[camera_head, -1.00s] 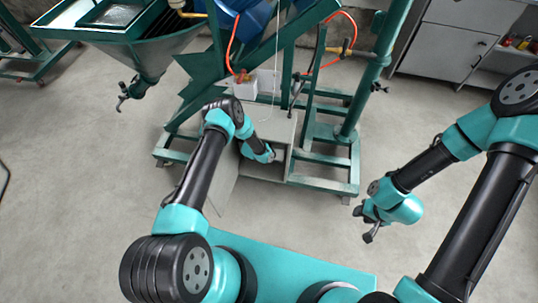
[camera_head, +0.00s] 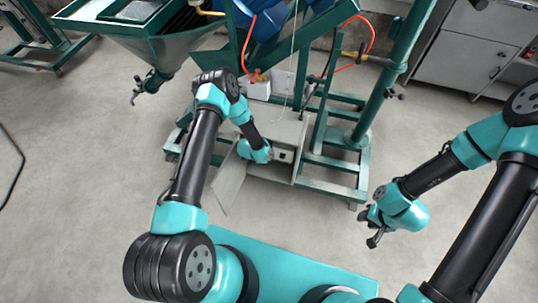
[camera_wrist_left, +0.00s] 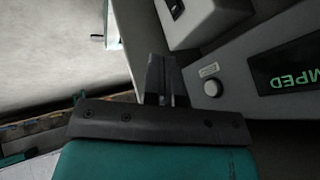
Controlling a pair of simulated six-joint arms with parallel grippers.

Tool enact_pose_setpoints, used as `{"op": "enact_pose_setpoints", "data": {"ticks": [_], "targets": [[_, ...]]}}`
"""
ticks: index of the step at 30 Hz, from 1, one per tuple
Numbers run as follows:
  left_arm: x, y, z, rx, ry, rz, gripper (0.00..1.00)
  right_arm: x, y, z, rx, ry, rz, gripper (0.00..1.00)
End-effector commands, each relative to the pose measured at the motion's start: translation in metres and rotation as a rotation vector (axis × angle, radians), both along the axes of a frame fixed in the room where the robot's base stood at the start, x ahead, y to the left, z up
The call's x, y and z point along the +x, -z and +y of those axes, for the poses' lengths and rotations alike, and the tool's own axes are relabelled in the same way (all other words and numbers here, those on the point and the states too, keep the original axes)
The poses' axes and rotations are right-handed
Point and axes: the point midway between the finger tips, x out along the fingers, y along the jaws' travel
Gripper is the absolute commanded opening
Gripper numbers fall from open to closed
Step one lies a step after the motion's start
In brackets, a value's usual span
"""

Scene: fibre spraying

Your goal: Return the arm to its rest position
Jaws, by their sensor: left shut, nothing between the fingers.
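My left arm (camera_head: 196,150) reaches forward over the floor in the head view. Its wrist end (camera_head: 258,150) is beside the open grey box (camera_head: 297,142) low on the green machine frame, and the fingers are mostly hidden there. In the left wrist view my left gripper (camera_wrist_left: 165,75) is shut with nothing held. It is next to a grey panel (camera_wrist_left: 230,75) with a round button (camera_wrist_left: 209,80) and a dark display (camera_wrist_left: 288,65) with green letters. My right gripper (camera_head: 373,226) hangs over bare floor at right, apart from everything. Its finger opening is too small to judge.
The green frame (camera_head: 335,165) stands around the box, whose door (camera_head: 228,185) hangs open at left. A hopper (camera_head: 165,55) is at upper left and grey cabinets (camera_head: 465,50) at upper right. The floor (camera_head: 80,180) at left is clear.

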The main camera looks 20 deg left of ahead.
Motion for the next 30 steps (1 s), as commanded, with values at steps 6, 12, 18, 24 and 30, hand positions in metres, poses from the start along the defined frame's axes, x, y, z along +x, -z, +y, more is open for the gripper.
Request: {"op": "enact_pose_setpoints", "data": {"ticks": [6,12,18,24,30], "targets": [[-0.003,-0.008,0.004,0.0,0.0,0.001,0.0,0.0,0.0,0.0,0.0,0.0,0.0,0.38],[-0.003,-0.008,0.004,0.0,0.0,0.0,0.0,0.0,0.0,0.0,0.0,0.0,0.0,0.38],[-0.003,-0.008,0.003,0.0,0.0,0.0,0.0,0.0,0.0,0.0,0.0,0.0,0.0,0.38],[-0.009,-0.016,0.004,-0.023,-0.042,0.033,0.0,0.0,0.0,0.0,0.0,0.0,0.0,0.38],[-0.041,-0.046,0.004,-0.112,-0.23,0.183,0.0,0.0,0.0,0.0,0.0,0.0,0.0,0.38]]}}
